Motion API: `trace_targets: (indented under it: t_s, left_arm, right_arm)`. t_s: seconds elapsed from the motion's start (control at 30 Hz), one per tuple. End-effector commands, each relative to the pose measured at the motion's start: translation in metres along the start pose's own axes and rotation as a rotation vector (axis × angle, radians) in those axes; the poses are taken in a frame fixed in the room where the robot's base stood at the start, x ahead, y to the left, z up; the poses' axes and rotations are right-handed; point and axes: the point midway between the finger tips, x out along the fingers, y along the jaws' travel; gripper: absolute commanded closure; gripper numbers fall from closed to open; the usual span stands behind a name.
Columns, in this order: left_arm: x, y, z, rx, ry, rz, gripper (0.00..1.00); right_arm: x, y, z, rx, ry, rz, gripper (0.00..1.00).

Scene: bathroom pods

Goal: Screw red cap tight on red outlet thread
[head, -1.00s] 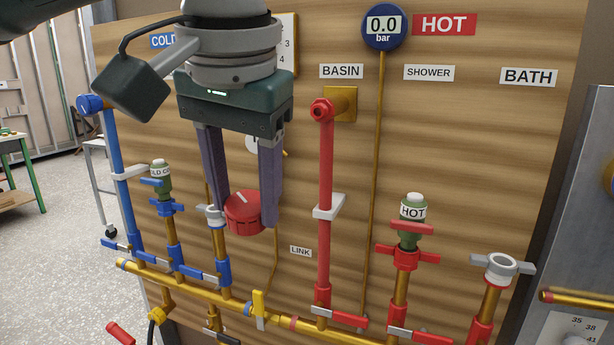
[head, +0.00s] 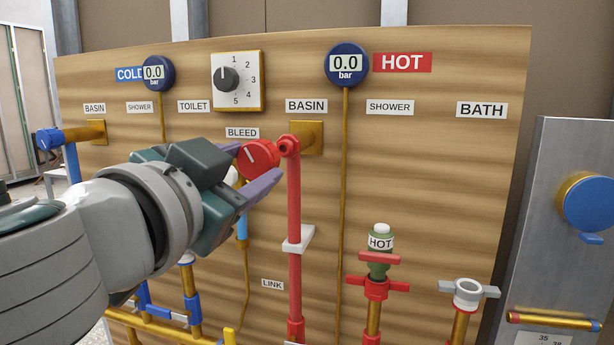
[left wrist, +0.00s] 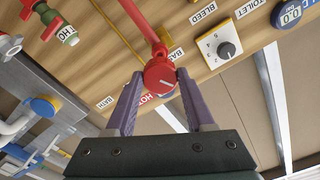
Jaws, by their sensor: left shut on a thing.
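The red cap (head: 258,159) is a round red disc with a white mark on its face. My left gripper (head: 264,168) is shut on it, with one purple finger on each side. The red outlet (head: 289,146) tops the red vertical pipe under the hot BASIN label. In the head view the cap is right beside the outlet on its left; whether they touch I cannot tell. The left wrist view also shows the cap (left wrist: 160,74) between the fingers, in line with the red pipe end, and the cap hides the thread. My right gripper is not in view.
The red pipe (head: 294,200) has a white clip (head: 299,239) on the wooden board. A green HOT bottle-shaped fitting (head: 379,250) and a grey-topped BATH fitting (head: 468,293) stand to the right. The board's middle right is clear.

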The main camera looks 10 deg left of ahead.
Motion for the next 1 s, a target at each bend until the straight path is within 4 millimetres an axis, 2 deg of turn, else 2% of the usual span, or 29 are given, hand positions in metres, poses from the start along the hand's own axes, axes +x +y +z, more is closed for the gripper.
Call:
trace_targets:
  t_s: [0.4, 1.0]
  left_arm:
    - [0.000, 0.001, 0.001, 0.001, -0.003, 0.000, 1.00]
    - [0.052, 0.001, 0.001, 0.002, -0.002, -0.001, 1.00]
  right_arm:
    - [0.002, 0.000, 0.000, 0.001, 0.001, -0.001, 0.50]
    - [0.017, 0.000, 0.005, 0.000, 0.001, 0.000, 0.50]
